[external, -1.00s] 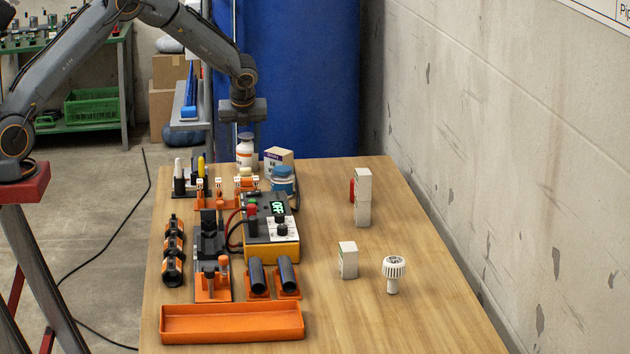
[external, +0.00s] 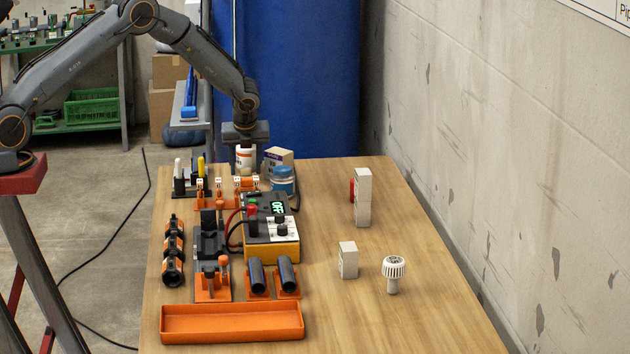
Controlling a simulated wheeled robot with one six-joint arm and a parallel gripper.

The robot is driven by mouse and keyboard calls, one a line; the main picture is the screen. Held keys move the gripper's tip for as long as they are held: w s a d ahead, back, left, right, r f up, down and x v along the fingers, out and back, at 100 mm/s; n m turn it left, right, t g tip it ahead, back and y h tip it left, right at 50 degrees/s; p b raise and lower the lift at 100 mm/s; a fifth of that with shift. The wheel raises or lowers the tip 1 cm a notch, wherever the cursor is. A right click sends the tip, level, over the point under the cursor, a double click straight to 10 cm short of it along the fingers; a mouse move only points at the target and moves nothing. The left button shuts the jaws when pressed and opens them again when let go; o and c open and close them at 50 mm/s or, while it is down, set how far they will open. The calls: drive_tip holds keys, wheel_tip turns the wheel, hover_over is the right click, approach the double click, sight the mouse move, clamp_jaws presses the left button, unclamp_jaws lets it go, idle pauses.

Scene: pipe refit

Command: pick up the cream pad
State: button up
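I cannot make out a cream pad for certain. My gripper (external: 245,150) points straight down at the far left of the table, over a white bottle (external: 245,160) with an orange label. The gripper body hides the bottle's top. The fingers are too small and too covered to show whether they are open or shut, or whether they touch the bottle. A small cream box (external: 279,155) with a purple label stands just right of the bottle, and a blue jar (external: 283,180) stands in front of that box.
Orange clip stands (external: 218,192) and a pen holder (external: 190,180) are close in front. A yellow-black meter (external: 272,232), a black clamp fixture (external: 210,245), dark tubes (external: 258,276) and an orange tray (external: 232,322) fill the left side. White boxes (external: 363,198) and a white valve head (external: 393,272) stand right.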

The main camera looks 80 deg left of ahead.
drive_tip(key=c, duration=1)
